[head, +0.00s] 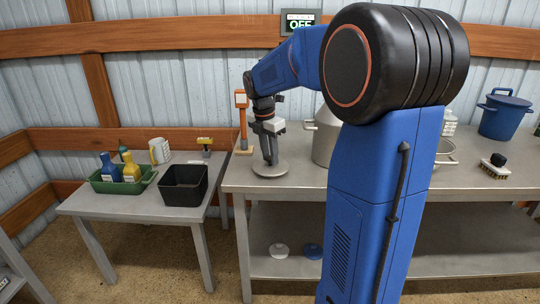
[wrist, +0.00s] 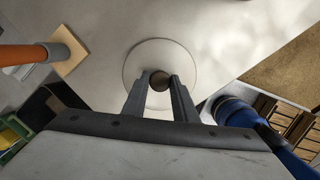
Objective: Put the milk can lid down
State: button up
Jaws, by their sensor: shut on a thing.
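The milk can lid is a round grey disc (head: 270,169) with a dark knob on top. It is at the left end of the long bench in the head view, flat and at or very near the bench top; I cannot tell whether it touches. My gripper (head: 271,160) is directly above it. In the wrist view the lid (wrist: 140,59) lies below my gripper (wrist: 159,80), whose fingers are shut on its knob. A large grey metal can (head: 325,138) stands on the bench to the right, partly hidden behind my arm.
An orange post (head: 242,120) on a square base stands close behind the lid. A lower table to the left holds a black bin (head: 184,185) and a green tray (head: 97,183) with bottles. A blue lidded pot (head: 503,117) and a brush (head: 494,167) are at the right.

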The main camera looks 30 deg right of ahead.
aim_at(266, 167)
jog(key=o, duration=1)
jog(key=shift+f, duration=0.1)
jog(key=shift+o, duration=0.2)
notch_tip(266, 167, up, 12)
jog(key=a, duration=0.1)
jog(key=shift+s+a, duration=0.2)
jog(key=shift+a, duration=0.2)
